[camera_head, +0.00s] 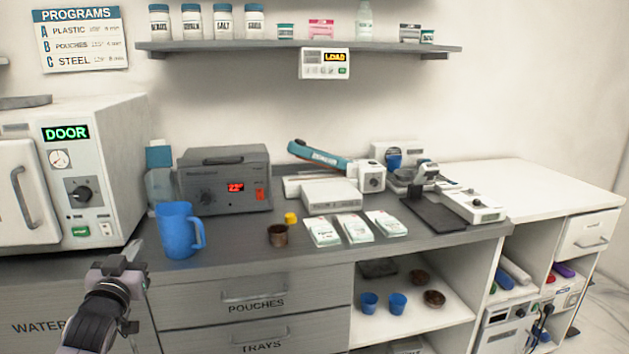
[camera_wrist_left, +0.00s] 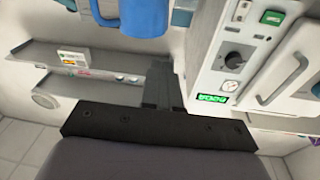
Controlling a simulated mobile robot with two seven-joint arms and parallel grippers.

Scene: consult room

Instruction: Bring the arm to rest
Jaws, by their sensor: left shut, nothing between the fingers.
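My left gripper (camera_head: 127,272) is in the lower left of the head view, in front of the counter's front edge and below the blue jug. Its fingers are shut with nothing between them. The gripper also shows in the left wrist view (camera_wrist_left: 160,88), its fingers close together. The blue jug (camera_head: 177,232) stands upright on the counter beyond the gripper, apart from it. The jug also shows at the top of the left wrist view (camera_wrist_left: 144,15). My right gripper is in neither view.
A white autoclave (camera_head: 110,170) with a DOOR display stands at the left. On the counter (camera_head: 250,258) are a grey heater box (camera_head: 225,180), a brown cup (camera_head: 277,236), several white pouches (camera_head: 354,228) and a sealer (camera_head: 320,157). Below are drawers (camera_head: 255,300) and an open shelf (camera_head: 440,308).

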